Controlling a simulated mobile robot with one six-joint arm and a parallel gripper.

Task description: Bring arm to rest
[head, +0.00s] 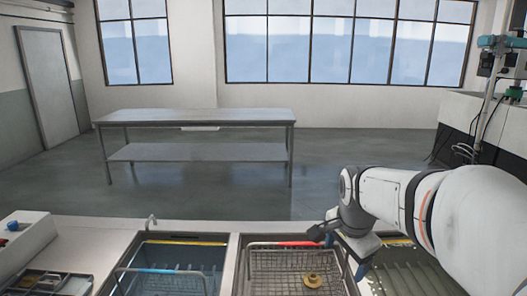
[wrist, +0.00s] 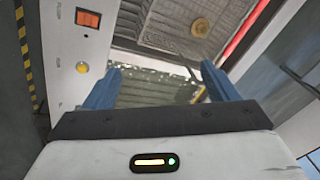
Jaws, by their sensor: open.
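My arm reaches in from the right in the head view, over the tanks. My gripper (head: 362,268) points down near the right edge of the middle tank, with one blue finger partly visible. In the wrist view my gripper (wrist: 161,73) has its two blue fingers apart, with nothing between them. Below the fingers is a tank interior with a ribbed floor. A wire basket (head: 262,262) in the middle tank holds a round brass part (head: 313,280), apart from my gripper. The brass part also shows in the wrist view (wrist: 201,26).
The left tank (head: 172,253) has a yellow strip and a basket handle; the middle one has a red strip (head: 284,244). A control panel with an orange switch (wrist: 87,20) lies beside the fingers. A steel table (head: 195,116) stands beyond, with open floor around it.

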